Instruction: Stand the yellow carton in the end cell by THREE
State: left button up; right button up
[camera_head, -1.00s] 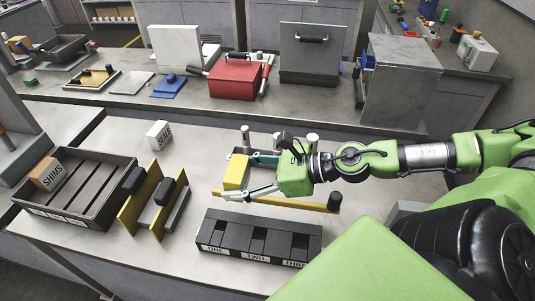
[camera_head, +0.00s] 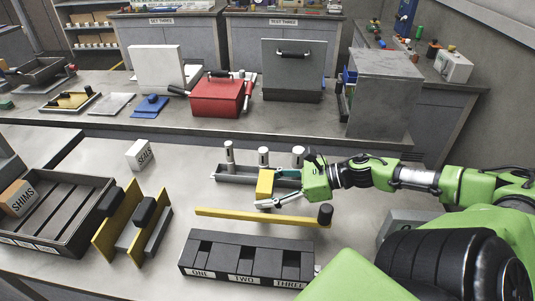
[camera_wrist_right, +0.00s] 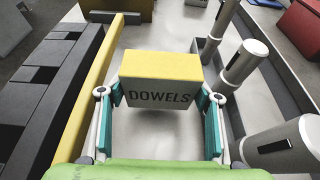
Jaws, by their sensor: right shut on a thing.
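The yellow carton (camera_head: 265,184), labelled DOWELS in the right wrist view (camera_wrist_right: 160,78), is between the fingers of my right gripper (camera_head: 268,189). The gripper is shut on it, with a teal-padded finger at each side. The carton is near the grey tray with metal posts, behind the yellow bar; its height above the table is hard to tell. The dark rack (camera_head: 221,243) in front has cells labelled ONE, TWO and THREE, left to right. The end cell by THREE (camera_head: 291,265) looks empty. The rack also shows at the left of the wrist view (camera_wrist_right: 60,75). My left gripper is not in view.
A yellow bar (camera_head: 250,216) with a dark knob at its right end lies between carton and rack. The posts (camera_head: 263,158) stand close behind the carton. A SEALS box (camera_head: 140,154), yellow plates (camera_head: 118,222) and a SHIMS crate (camera_head: 75,235) are left.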

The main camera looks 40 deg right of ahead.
jog(key=shift+d+f+b, duration=0.1)
jog(key=shift+f+b, duration=0.3)
jog(key=shift+f, duration=1.25)
jog(key=shift+f, duration=0.1)
jog(key=o, duration=1.1)
